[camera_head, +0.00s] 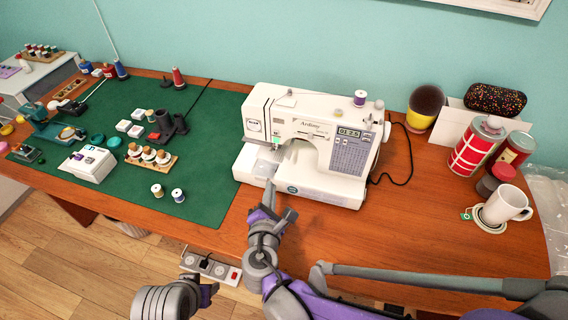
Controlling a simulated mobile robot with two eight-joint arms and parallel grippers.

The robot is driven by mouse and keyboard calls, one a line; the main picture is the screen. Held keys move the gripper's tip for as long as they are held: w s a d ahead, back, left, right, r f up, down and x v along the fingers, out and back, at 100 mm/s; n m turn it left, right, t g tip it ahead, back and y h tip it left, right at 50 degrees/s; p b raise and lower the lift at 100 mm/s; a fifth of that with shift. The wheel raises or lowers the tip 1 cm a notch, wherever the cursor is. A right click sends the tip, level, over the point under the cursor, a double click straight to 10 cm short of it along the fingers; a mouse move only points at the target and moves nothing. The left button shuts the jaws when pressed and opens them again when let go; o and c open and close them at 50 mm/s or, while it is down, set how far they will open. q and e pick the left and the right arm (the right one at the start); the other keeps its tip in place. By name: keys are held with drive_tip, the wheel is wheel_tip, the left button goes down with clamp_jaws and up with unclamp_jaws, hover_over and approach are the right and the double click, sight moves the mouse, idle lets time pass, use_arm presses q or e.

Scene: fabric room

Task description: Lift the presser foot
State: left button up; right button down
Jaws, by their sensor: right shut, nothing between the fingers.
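The white sewing machine (350,152) stands upright on the wooden table, partly on the green mat, with a display and panel on its right side. The presser foot area under its head, on the left, is too small to make out, and I cannot tell the foot from the parts around it. A small green light shows on the front of the head. My right gripper (269,190) is shut and empty, just in front of the machine's lower left base; I cannot tell whether it touches.
The green mat (208,205) holds spools, small boxes and a wooden spool rack (150,157). The wooden table is clear right of the machine's front.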

sight(287, 159)
drive_tip(key=b+x, duration=0.1)
drive_tip(key=x, duration=0.8)
drive_tip(key=shift+w+d+f, duration=0.1)
drive_tip(key=shift+w+f, duration=0.05)
drive_tip(key=shift+w, duration=0.15)
drive_tip(key=shift+s+d+r, duration=0.2)
drive_tip(key=shift+d+r, duration=0.9)
drive_tip(key=shift+r, duration=0.05)
drive_tip(key=shift+s+d+r, duration=0.1)
drive_tip(key=shift+d+r, duration=0.15)
drive_tip(key=shift+d+r+n+h+p, duration=0.2)
drive_tip(key=shift+n+h+p, duration=0.1)
drive_tip(key=shift+n+p, duration=0.1)
drive_tip(key=shift+s+d+r+n+g+h+p, duration=0.15)
drive_tip(key=shift+r+n+g+p, duration=0.1)
drive_tip(key=shift+n, duration=0.2)
drive_tip(key=shift+d+r+n+g+h+p, duration=0.15)
drive_tip(key=shift+n+g, duration=0.1)
drive_tip(key=shift+n, duration=0.2)
drive_tip(key=shift+d+r+n+g+h, duration=0.1)
drive_tip(key=shift+r+n+g+h, duration=0.15)
drive_tip(key=shift+n, duration=0.3)
drive_tip(key=shift+d+r+n+g+h, duration=0.1)
drive_tip(key=shift+r+n+h, duration=0.1)
drive_tip(key=shift+n+h, duration=0.25)
drive_tip(key=shift+s+r+p, duration=0.1)
drive_tip(key=shift+r+p, duration=0.05)
drive_tip(key=shift+p, duration=0.15)
